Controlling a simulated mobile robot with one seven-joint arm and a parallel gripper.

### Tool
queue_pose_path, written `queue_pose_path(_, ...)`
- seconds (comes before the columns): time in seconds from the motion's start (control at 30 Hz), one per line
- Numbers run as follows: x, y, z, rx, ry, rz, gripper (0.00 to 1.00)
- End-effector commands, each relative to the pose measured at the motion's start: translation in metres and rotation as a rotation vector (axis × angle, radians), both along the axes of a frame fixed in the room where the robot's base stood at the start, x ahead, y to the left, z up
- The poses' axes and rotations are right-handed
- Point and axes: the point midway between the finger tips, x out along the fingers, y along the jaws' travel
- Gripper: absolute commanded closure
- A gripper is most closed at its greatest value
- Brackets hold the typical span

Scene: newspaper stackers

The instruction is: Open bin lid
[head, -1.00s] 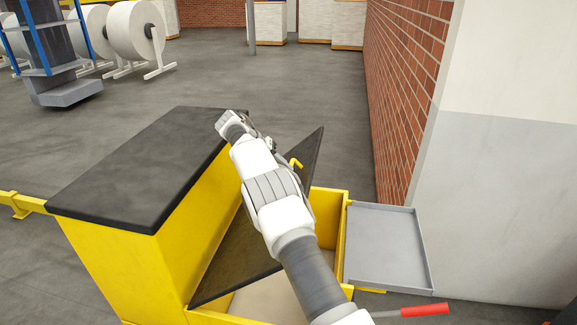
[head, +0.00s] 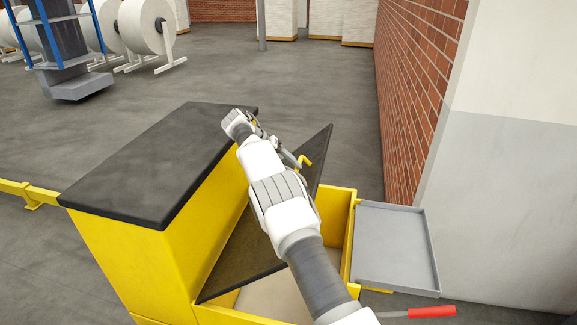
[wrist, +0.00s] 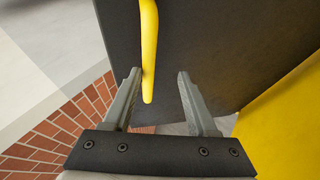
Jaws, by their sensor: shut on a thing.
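The bin lid (head: 268,240) is a dark panel standing steeply raised over the yellow bin (head: 338,215). The bin is open beneath it, with a pale inside partly visible. A yellow handle (head: 305,161) sticks out near the lid's upper edge. In the wrist view the handle (wrist: 149,50) runs down between the fingers, close to the left one, with the dark lid (wrist: 225,50) behind. My gripper (wrist: 160,76) is shut on the handle, though its fingers stand well apart. In the head view my arm covers part of the lid and most of the gripper.
A yellow cabinet with a black top (head: 165,160) stands left of the bin. A grey tray (head: 392,248) and a red-handled lever (head: 430,311) are on its right. A brick wall (head: 425,90) rises beyond. Open grey floor lies behind, with paper rolls (head: 147,30) far left.

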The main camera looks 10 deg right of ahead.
Motion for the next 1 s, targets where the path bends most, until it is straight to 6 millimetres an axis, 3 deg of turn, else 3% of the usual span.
queue_pose_path(0.27,0.000,0.001,0.002,0.003,0.000,0.000,0.50)
queue_pose_path(0.6,0.000,0.001,0.042,0.003,-0.002,0.000,0.50)
queue_pose_path(0.67,-0.002,-0.003,0.037,0.002,0.000,-0.001,0.50)
queue_pose_path(1.0,-0.012,-0.020,0.048,0.000,-0.001,-0.002,0.50)
